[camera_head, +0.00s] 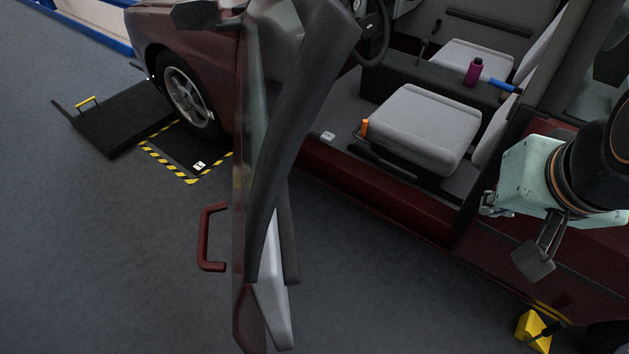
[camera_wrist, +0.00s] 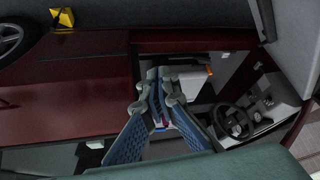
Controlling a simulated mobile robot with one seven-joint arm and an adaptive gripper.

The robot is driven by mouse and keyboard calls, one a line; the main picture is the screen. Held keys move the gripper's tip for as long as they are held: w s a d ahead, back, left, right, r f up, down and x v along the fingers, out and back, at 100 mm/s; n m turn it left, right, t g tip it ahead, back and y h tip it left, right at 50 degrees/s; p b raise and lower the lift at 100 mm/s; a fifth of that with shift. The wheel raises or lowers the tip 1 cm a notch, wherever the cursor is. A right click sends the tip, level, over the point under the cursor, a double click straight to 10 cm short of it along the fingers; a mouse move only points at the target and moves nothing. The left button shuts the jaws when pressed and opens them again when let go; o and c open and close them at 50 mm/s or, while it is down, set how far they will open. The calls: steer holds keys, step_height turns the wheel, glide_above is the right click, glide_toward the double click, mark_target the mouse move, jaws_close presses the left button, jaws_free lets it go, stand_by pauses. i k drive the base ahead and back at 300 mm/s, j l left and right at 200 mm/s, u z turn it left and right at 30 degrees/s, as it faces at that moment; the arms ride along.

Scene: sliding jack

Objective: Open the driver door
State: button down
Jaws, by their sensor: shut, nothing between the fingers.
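The driver door (camera_head: 300,130) of the dark red car stands swung wide open, seen nearly edge-on in the head view. Its red outer handle (camera_head: 212,238) sticks out on the left side. My gripper (camera_head: 512,232) is at the right, near the rear edge of the door opening and well apart from the door. In the wrist view the fingers of my gripper (camera_wrist: 158,84) are closed together and empty. Behind them the doorway, front seat and steering wheel (camera_wrist: 232,120) show.
Inside the car are a grey front seat (camera_head: 422,128), a magenta bottle (camera_head: 473,72) and a steering wheel (camera_head: 372,35). A black ramp (camera_head: 115,122) and striped floor marking lie by the front wheel (camera_head: 187,98). A yellow block (camera_head: 533,330) lies at the lower right. The floor left of the door is clear.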

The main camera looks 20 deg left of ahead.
mark_target(265, 261)
steer(key=l+u, duration=0.15)
steer(key=u, duration=0.2)
steer(key=k+l+u, duration=0.1)
steer(key=u, duration=0.3)
steer(key=k+l+u, duration=0.1)
steer(key=l, duration=0.2)
steer(key=i+j+z, duration=0.15)
steer(key=j, duration=0.2)
